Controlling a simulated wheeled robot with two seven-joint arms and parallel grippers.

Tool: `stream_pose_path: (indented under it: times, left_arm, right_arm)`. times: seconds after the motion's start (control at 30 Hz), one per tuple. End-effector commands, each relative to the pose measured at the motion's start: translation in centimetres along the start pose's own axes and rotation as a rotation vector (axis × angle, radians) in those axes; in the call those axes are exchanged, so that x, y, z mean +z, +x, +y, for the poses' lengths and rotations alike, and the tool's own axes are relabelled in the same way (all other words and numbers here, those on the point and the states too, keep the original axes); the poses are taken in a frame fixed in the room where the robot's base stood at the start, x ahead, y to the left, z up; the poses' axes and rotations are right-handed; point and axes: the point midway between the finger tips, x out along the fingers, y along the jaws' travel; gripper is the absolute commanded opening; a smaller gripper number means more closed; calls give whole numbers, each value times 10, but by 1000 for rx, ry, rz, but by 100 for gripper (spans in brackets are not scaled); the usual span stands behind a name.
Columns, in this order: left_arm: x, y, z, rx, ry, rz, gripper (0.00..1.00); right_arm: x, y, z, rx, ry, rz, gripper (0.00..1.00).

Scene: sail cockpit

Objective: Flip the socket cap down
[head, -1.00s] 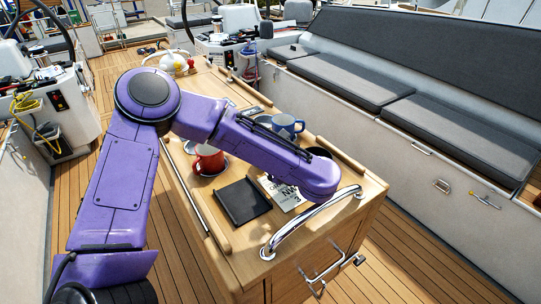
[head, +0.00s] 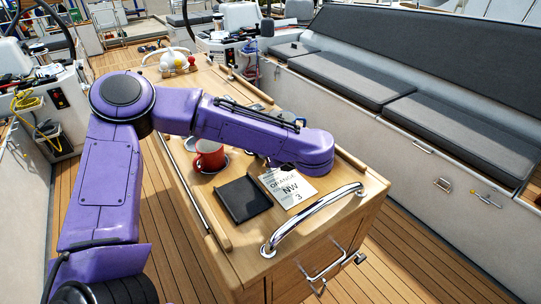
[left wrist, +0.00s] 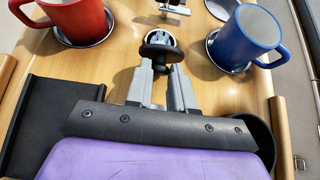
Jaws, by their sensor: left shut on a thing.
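In the left wrist view my left gripper (left wrist: 160,68) points at a small round socket (left wrist: 165,37) with a pale ring on the wooden table top. A dark cap (left wrist: 158,51) stands at the socket's near side, between my two grey fingertips, and the fingers are shut on it. The cap looks raised off the socket's face, but its exact tilt is hard to tell. In the head view my purple left forearm hides the socket, the cap and the fingers. My right gripper is in neither view.
A red mug (left wrist: 78,18) stands left of the socket and a blue mug (left wrist: 244,36) right of it, both on saucers. A black tray (head: 242,200) and a printed card (head: 288,186) lie at the near end, by a chrome rail (head: 312,215).

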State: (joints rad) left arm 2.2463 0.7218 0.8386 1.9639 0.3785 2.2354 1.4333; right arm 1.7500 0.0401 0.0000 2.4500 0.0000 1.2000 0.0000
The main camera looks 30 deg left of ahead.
Motion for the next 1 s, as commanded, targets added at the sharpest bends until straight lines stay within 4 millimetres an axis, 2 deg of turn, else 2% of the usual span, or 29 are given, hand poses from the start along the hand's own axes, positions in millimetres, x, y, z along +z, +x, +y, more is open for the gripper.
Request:
stream_pose_path:
  times: [0.57, 1.0]
  left_arm:
    - [38, 17, 0, -2, -8, 543, 0]
    - [59, 41, 0, -2, -8, 959, 0]
  right_arm:
    - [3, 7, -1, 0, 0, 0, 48]
    - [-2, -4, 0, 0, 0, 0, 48]
